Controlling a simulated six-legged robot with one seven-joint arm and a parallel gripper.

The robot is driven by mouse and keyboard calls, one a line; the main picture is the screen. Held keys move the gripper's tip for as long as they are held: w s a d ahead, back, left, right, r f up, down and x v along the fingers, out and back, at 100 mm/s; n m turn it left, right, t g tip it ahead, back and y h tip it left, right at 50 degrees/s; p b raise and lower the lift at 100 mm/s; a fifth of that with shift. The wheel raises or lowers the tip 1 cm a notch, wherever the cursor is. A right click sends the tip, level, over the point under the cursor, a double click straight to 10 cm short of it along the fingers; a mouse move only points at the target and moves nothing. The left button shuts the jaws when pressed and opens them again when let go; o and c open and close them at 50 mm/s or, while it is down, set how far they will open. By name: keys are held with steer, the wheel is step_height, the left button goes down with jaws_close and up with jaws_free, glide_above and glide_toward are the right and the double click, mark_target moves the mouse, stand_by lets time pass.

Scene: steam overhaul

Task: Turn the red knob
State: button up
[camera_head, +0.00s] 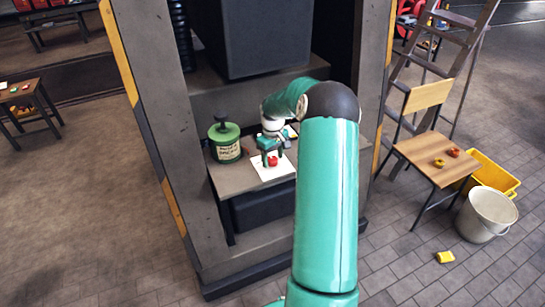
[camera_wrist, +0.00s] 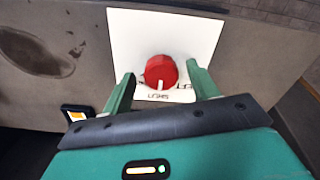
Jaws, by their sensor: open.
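The red knob (camera_wrist: 161,72) is round with a pale pointer line, on a white plate (camera_wrist: 190,28) with partly hidden lettering. In the wrist view my gripper (camera_wrist: 163,82) is open, with one green finger on each side of the knob. Gaps show between the fingers and the knob; I cannot tell how far their tips are above the plate. In the head view the knob (camera_head: 272,160) is a small red spot under my gripper (camera_head: 270,156), and the white plate (camera_head: 272,172) lies on a small table. My arm hides the table's right part.
A green canister (camera_head: 225,143) stands on the table (camera_head: 235,177) left of the plate. Grey pillars (camera_head: 150,90) flank the table. A chair (camera_head: 432,155), a white bucket (camera_head: 486,215) and a yellow crate (camera_head: 495,175) stand at right. A yellow block (camera_head: 445,257) lies on the floor.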

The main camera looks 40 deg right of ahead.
steer(key=shift+w+f, duration=0.15)
steer(key=shift+c, duration=0.2)
steer(key=c, duration=0.9)
steer(key=shift+c, duration=0.2)
steer(key=shift+m, duration=0.4)
steer(key=m, duration=0.5)
steer(key=shift+a, duration=0.1)
steer(key=m, duration=0.6)
steer(key=o, duration=1)
